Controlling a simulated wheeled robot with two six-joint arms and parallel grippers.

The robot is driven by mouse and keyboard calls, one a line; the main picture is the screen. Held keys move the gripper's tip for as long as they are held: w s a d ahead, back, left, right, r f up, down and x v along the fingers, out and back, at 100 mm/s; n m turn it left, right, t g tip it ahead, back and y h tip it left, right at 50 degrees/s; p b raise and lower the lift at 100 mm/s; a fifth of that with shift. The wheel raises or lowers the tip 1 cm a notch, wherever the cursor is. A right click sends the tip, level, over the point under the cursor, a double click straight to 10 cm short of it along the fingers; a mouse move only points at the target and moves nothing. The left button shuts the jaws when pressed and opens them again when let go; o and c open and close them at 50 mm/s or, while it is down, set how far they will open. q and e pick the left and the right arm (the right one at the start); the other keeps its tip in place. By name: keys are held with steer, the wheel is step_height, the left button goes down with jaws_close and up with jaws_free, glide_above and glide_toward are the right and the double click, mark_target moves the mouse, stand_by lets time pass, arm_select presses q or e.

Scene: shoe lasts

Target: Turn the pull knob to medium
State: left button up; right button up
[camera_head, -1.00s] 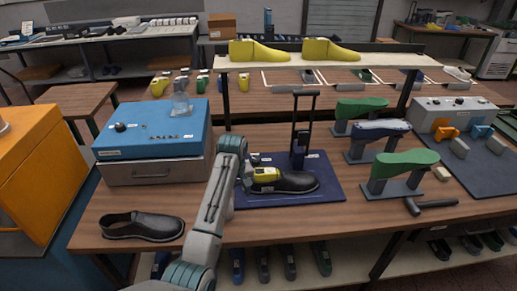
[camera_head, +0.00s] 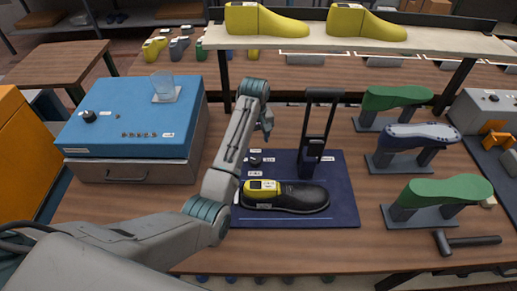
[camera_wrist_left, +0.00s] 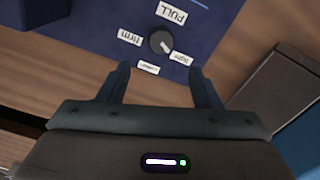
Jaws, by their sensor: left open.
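The pull knob (camera_head: 255,160) is a small dark round knob on the left part of the navy mat (camera_head: 342,200). In the left wrist view the knob (camera_wrist_left: 160,40) has the label PULL (camera_wrist_left: 171,12) beside it, with smaller labels around it. Its white pointer line points towards the lower-right label (camera_wrist_left: 180,59), which seems to read light. The label at the left (camera_wrist_left: 129,37) seems to read firm; the small lower label (camera_wrist_left: 147,67) is hard to read. My left gripper (camera_head: 266,126) is open and empty above the mat, its fingers (camera_wrist_left: 160,77) apart and short of the knob.
A black shoe with a yellow last (camera_head: 286,197) lies on the mat, with a dark upright stand (camera_head: 314,143) behind it. Green lasts on stands (camera_head: 440,191) and a hammer (camera_head: 467,241) are at the right. A blue-topped box (camera_head: 135,115) stands left of my arm.

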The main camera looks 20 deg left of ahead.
mark_target(255, 159)
arm_select(q)
steer(key=f+p, duration=0.1)
steer(key=f, duration=0.2)
steer(key=shift+s+f+p, duration=0.35)
steer(key=shift+s+f, duration=0.05)
steer(key=f, duration=0.3)
steer(key=f+p, duration=0.1)
steer(key=f, duration=0.1)
steer(key=shift+w+f, duration=0.3)
steer(key=shift+f, duration=0.4)
steer(key=c, duration=1)
arm_select(e)
steer(key=r, duration=0.1)
steer(key=s+r, duration=0.1)
steer(key=r, duration=0.1)
steer(key=shift+d+r, duration=0.1)
